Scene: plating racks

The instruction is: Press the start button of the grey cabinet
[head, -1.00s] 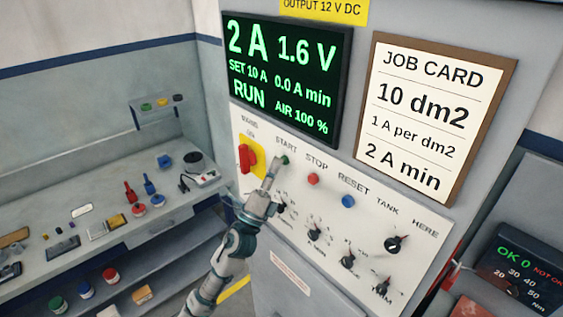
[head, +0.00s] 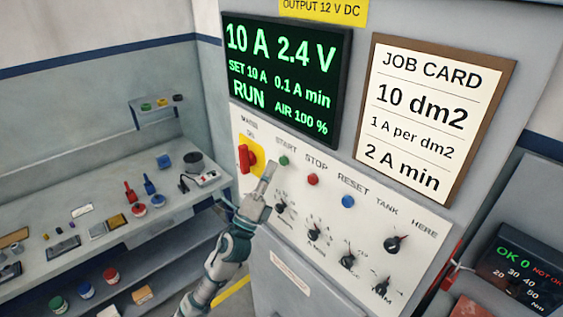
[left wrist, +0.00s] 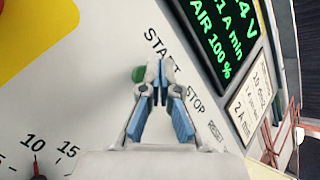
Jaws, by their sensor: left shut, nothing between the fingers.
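The grey cabinet (head: 290,262) has a pale control panel. Its green start button (head: 284,160) sits under the word START; it also shows in the left wrist view (left wrist: 138,74), partly behind my fingers. My left gripper (head: 270,168) is shut and empty, its tips just below and left of the button in the head view, seemingly a little apart from it. In the left wrist view the blue-padded fingers (left wrist: 158,88) meet at their tips. The cabinet's display (head: 283,78) reads 10 A, 2.4 V, SET 10 A, 0.1 A min, RUN, AIR 100 %. My right gripper is not in view.
Close by on the panel are the red stop button (head: 313,180), blue reset button (head: 348,201), red mains switch (head: 245,158) and several black knobs (head: 395,244). A job card (head: 432,115) hangs right of the display. A cluttered bench (head: 100,262) stands at left.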

